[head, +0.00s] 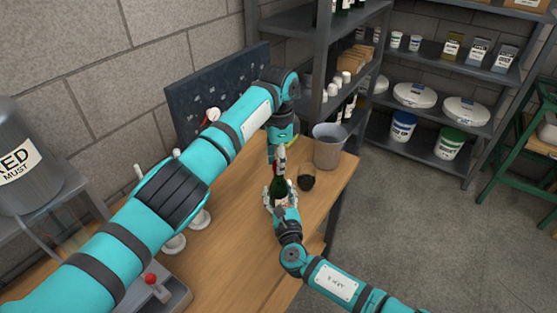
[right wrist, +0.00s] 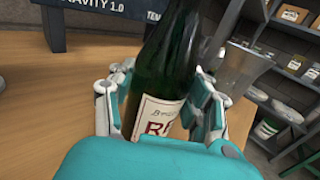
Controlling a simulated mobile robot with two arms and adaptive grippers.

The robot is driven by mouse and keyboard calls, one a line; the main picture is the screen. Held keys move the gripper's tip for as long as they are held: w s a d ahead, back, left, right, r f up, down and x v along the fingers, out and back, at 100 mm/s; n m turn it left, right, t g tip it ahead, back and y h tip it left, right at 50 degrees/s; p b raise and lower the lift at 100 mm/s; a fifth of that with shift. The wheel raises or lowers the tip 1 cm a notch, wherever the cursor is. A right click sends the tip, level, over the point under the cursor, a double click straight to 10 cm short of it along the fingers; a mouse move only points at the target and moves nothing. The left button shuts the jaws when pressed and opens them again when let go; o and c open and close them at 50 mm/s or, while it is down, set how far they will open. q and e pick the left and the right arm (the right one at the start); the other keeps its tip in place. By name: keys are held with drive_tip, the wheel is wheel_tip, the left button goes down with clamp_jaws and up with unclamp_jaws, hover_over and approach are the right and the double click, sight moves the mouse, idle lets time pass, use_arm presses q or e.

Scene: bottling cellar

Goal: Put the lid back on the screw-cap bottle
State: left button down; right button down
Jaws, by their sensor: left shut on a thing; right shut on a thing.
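The screw-cap bottle (head: 281,184) is dark green and stands upright at the table's right part; its body and pale label also fill the middle of the right wrist view (right wrist: 165,62). My right gripper (head: 281,198) is shut around its body, with fingers on both sides of it in the right wrist view (right wrist: 165,105). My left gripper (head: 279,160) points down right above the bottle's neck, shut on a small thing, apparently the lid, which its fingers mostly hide. I cannot tell whether the lid touches the bottle mouth, which is out of the right wrist view.
A glass of dark liquid (head: 306,178) stands just right of the bottle, with a grey bucket (head: 328,147) behind it. White-stemmed items stand left on the wooden table (head: 236,262). A dark board (head: 190,95) and shelves (head: 440,85) stand behind. The table's front middle is clear.

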use_arm(q)
drive_tip(key=m, duration=0.6)
drive_tip(key=shift+m, duration=0.3)
drive_tip(key=c, duration=0.9)
unclamp_jaws()
wheel_tip(320, 180, up, 12)
use_arm(e)
drive_tip(key=shift+c, duration=2.4)
unclamp_jaws()
